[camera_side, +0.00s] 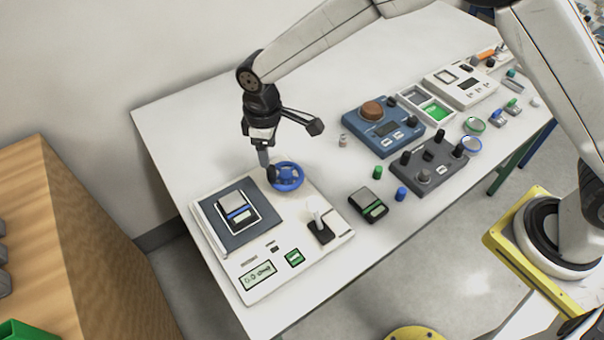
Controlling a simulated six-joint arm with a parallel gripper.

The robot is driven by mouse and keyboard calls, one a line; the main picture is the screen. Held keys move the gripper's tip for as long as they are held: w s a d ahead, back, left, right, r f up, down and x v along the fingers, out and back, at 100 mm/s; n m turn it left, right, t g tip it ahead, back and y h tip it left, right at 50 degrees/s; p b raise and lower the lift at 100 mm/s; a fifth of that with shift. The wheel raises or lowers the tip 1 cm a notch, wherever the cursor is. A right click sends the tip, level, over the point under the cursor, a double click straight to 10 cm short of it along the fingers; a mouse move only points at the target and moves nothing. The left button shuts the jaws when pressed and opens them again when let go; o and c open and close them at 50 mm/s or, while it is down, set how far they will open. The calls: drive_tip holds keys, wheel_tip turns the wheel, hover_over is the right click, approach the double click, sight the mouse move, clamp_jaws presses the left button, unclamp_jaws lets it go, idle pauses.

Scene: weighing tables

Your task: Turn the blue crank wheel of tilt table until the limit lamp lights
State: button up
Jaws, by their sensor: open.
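The tilt table (317,265) is a white unit near the left end of the white table. A dark plate on it carries a small block with a blue band (238,211). The blue crank wheel (289,183) is at the unit's back corner. My gripper (268,166) points down at the wheel's left side, over or beside its dark knob (272,174). It is open; whether it touches the knob cannot be told. A display (257,275) and a small green panel (295,257) are on the unit's front. I cannot tell which part is the limit lamp or whether it is lit.
A white lever (316,216) stands on the unit's right part. A small dark device with a green band (369,204), a green cylinder (378,172) and a blue cylinder (401,193) stand to the right. A blue scale (360,122) and a grey box (432,172) stand farther right.

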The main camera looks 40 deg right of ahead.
sight(270, 167)
drive_tip(key=shift+f, duration=3.9)
clamp_jaws()
